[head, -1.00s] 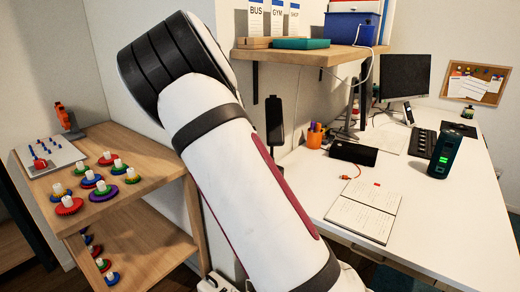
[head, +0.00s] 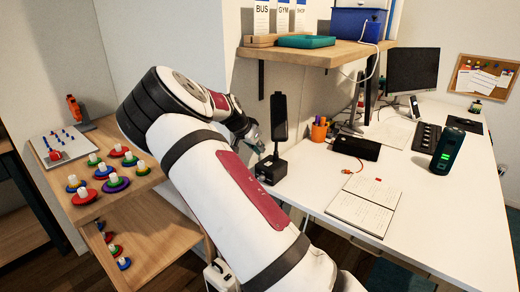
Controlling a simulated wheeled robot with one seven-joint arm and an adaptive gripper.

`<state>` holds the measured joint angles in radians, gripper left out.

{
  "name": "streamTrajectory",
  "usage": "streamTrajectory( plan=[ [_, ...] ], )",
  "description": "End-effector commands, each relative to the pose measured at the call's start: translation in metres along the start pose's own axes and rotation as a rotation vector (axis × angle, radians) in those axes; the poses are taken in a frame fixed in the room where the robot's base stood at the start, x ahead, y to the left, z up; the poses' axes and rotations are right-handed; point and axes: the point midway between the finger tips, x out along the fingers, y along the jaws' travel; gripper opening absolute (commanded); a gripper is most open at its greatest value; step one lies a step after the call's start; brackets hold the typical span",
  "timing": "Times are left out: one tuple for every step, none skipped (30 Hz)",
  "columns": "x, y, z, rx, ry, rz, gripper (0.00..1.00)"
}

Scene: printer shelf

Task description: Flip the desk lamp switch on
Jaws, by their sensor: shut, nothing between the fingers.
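The black desk lamp (head: 279,118) stands upright at the back left of the white desk, close to the wall. Its tall flat head shows no glow. Its dark base (head: 271,169) sits on the desk near the left edge. A switch on it is too small to make out. My gripper (head: 257,142) is at the end of my arm, just left of the lamp's stem and above its base. It looks shut and empty, and my arm partly hides it. I cannot tell whether it touches the lamp.
A wooden wall shelf (head: 318,53) hangs above the lamp. An orange pen cup (head: 319,132), a black box (head: 356,147), an open notebook (head: 363,205) and a dark green-lit cylinder (head: 447,150) stand or lie on the desk. A wooden rack (head: 150,225) with colored discs is at left.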

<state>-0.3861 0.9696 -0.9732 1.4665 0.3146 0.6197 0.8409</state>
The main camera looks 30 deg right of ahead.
Motion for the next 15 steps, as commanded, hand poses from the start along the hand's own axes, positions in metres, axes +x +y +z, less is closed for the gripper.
streamTrajectory(
  plan=[
    [0.011,0.001,0.000,0.000,0.000,0.004,0.00],
    [0.017,0.001,0.000,0.001,-0.001,0.004,0.00],
    [0.024,0.001,0.000,0.001,-0.001,0.003,0.00],
    [0.029,0.001,0.000,0.001,0.000,0.003,0.00],
    [0.035,0.001,0.000,0.001,0.000,0.003,0.00],
    [0.041,0.001,0.000,0.000,-0.001,0.003,0.00],
    [0.046,0.001,0.000,0.000,-0.001,0.003,0.00],
    [0.050,0.001,0.000,0.001,-0.001,0.003,0.00],
    [0.055,0.001,0.000,0.001,-0.001,0.002,0.00],
    [0.059,0.000,0.000,0.000,0.000,0.002,0.00],
    [0.062,0.000,0.000,0.000,0.000,0.002,0.00],
    [0.066,0.001,0.000,0.000,0.000,0.002,0.00],
    [0.069,0.000,0.000,0.000,0.000,0.001,0.00],
    [0.070,0.000,0.000,0.000,0.000,0.001,0.00],
    [0.072,0.000,0.000,0.001,0.000,0.000,0.00]
  ],
)
